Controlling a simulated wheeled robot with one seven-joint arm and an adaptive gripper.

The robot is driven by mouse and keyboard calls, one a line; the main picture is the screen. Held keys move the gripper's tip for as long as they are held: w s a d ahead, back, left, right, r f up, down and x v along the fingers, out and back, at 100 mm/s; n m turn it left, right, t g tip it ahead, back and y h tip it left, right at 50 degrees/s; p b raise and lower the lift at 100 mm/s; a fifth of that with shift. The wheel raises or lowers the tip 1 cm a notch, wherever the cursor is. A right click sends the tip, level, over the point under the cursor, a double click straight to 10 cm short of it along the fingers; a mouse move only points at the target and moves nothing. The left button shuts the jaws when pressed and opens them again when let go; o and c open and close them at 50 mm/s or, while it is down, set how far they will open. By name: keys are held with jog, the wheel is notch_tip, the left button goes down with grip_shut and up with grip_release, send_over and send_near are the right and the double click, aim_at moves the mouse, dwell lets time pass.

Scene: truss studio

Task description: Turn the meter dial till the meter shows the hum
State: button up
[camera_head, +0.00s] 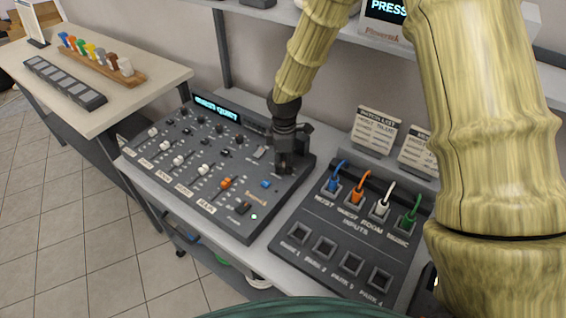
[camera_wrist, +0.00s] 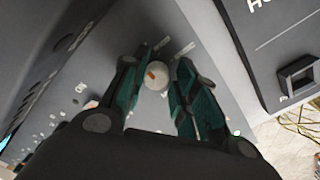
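The dark mixing console (camera_head: 250,226) stands on the bench, with a lit blue display (camera_head: 216,107) whose small text I cannot read surely. My gripper (camera_head: 287,165) points down over the console's right back part and hides what is under it. In the wrist view a round pale knob with an orange mark (camera_wrist: 157,76), which looks like the meter dial, lies between the two fingers. My gripper (camera_wrist: 162,60) is open there, with a gap visible beside the knob. I cannot tell whether the fingertips reach down around it. No meter reading can be made out.
Right of the console is an inputs panel (camera_head: 283,252) with blue, orange, white and green plugs and several empty park sockets. Printed cards (camera_head: 373,131) stand behind it. A side table (camera_head: 130,45) at left holds coloured pegs. A shelf runs above the back.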

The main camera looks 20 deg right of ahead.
jog(key=shift+w+f, duration=0.25)
jog(key=shift+f, duration=0.15)
grip_shut()
jog(key=shift+a+r, duration=0.1)
jog(key=shift+a, duration=0.05)
jog(key=shift+m, duration=0.3)
jog(key=m+p, duration=0.1)
jog(key=m, duration=0.1)
jog(key=shift+r+m, duration=0.15)
jog(key=shift+m, duration=0.15)
jog(key=m, duration=0.5)
jog(key=shift+m+p, duration=0.3)
jog(key=shift+p, duration=0.1)
jog(key=o, duration=0.7)
grip_release()
jog(key=shift+s, duration=0.15)
